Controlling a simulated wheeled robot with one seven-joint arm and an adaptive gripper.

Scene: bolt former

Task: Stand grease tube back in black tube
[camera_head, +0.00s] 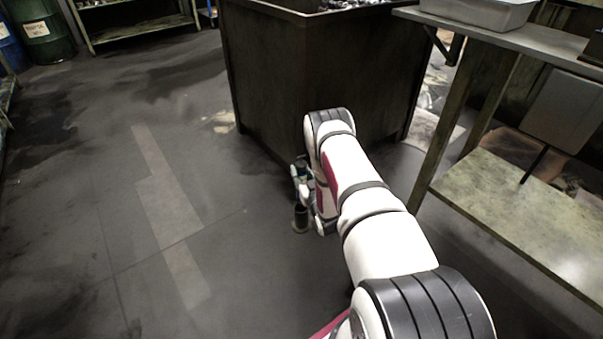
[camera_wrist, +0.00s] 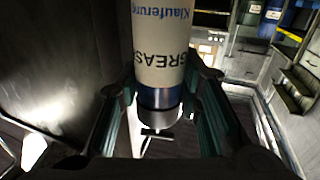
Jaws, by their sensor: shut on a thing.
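The grease tube (camera_wrist: 160,50) is cream coloured with dark lettering, a dark blue band and a metallic end. It stands between the two fingers of my gripper (camera_wrist: 160,88) in the wrist view, and the gripper is shut on it. In the head view my gripper (camera_head: 300,184) is low beside the dark bin, partly hidden by my arm. The black tube (camera_head: 300,214) stands upright on the floor on a round base, just below my gripper in the picture. I cannot tell whether the grease tube's lower end is inside it or above it.
A large dark metal bin (camera_head: 310,75) stands close behind my gripper. A workbench with a lower shelf (camera_head: 520,205) is on the right. The floor (camera_head: 100,200) to the left is open. Green and blue drums (camera_head: 42,35) stand at the far left near a rack.

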